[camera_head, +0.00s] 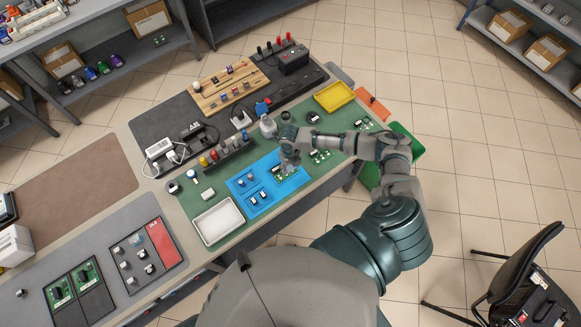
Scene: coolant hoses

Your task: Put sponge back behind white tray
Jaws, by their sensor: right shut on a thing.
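The white tray (218,222) lies on the green mat at the near edge of the bench and looks empty. A small pale block (208,193) lies just behind it; I cannot tell whether it is the sponge. My right gripper (289,167) is over the far part of the blue mat (237,187), well to the right of the white tray. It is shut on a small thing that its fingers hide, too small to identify. My left gripper is not in view.
Small parts lie on the blue mat. A row of coloured parts (227,152) stands behind it. A yellow tray (334,96) and an orange piece (372,104) are at the far right. A chair (520,275) stands on the floor at lower right.

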